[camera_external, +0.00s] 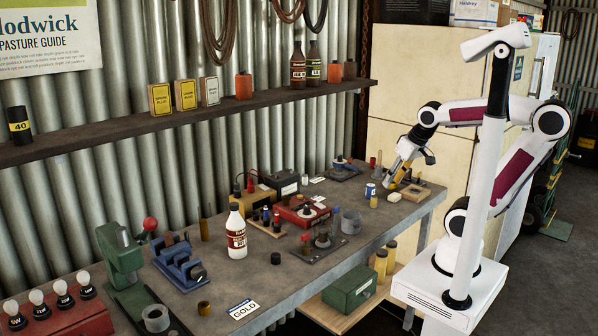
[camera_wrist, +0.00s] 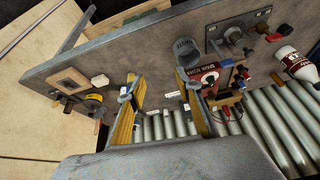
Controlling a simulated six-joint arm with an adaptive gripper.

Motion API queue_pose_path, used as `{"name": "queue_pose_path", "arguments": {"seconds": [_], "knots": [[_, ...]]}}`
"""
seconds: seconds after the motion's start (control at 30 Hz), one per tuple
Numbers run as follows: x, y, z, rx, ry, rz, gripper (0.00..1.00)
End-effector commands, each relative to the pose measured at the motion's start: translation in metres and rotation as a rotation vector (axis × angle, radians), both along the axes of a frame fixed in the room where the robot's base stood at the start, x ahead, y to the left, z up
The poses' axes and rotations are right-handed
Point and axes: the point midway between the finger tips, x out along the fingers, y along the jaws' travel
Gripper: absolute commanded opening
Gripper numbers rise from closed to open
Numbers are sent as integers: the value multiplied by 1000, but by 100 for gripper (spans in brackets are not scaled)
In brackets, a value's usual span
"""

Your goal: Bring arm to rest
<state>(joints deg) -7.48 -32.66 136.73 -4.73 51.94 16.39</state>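My gripper (camera_external: 393,181) is above the far right end of the grey workbench (camera_external: 270,300), pointing down and to the left. In the wrist view its two yellow-sided fingers (camera_wrist: 160,98) stand well apart, with nothing held between them. My arm is bent, reaching from its white base on the right over the bench. Near the gripper are a blue-and-white can (camera_external: 370,189), a small white block (camera_external: 394,197) and a square wooden frame (camera_external: 415,192). I cannot tell the exact height of the fingertips above the bench.
A grey cup (camera_external: 351,221), a red box (camera_external: 301,211) and a white bottle (camera_external: 236,232) stand farther left on the bench. A shelf (camera_external: 190,115) runs along the corrugated wall. A pale cabinet (camera_external: 410,125) stands behind my arm.

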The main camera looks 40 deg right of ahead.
Motion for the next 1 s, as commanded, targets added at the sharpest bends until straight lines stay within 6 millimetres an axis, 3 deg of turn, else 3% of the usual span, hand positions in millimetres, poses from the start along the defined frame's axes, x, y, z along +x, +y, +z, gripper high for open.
{"name": "queue_pose_path", "arguments": {"seconds": [0.2,0.4,1.0], "knots": [[-26,-13,-3,-21,-42,62,34],[-39,-17,-7,-38,-63,101,34],[-41,-17,-8,-42,-66,109,34]]}}
